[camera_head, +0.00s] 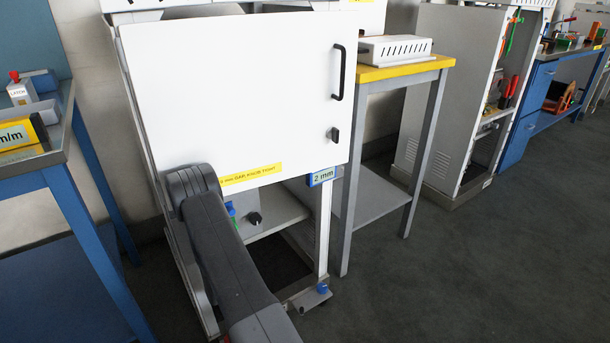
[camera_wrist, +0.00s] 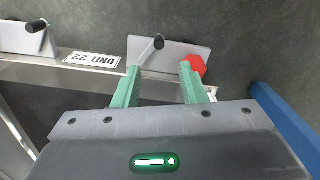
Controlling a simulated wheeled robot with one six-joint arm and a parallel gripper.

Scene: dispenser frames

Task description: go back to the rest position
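My gripper (camera_wrist: 159,70) shows in the wrist view with its two green fingers apart and nothing held between them. Ahead of the fingers is a grey plate (camera_wrist: 185,52) with a black peg. A red knob (camera_wrist: 198,64) lies just beyond the right fingertip; whether they touch I cannot tell. In the head view my grey arm reaches down in front of a white cabinet with a closed door (camera_head: 235,90). My gripper is hidden there.
The wrist view shows a "UNIT 22" label (camera_wrist: 92,60) on a metal rail and a blue bar (camera_wrist: 285,125) at right. In the head view, a blue table (camera_head: 60,170) stands left and a yellow-topped table (camera_head: 405,70) right. The floor at right is clear.

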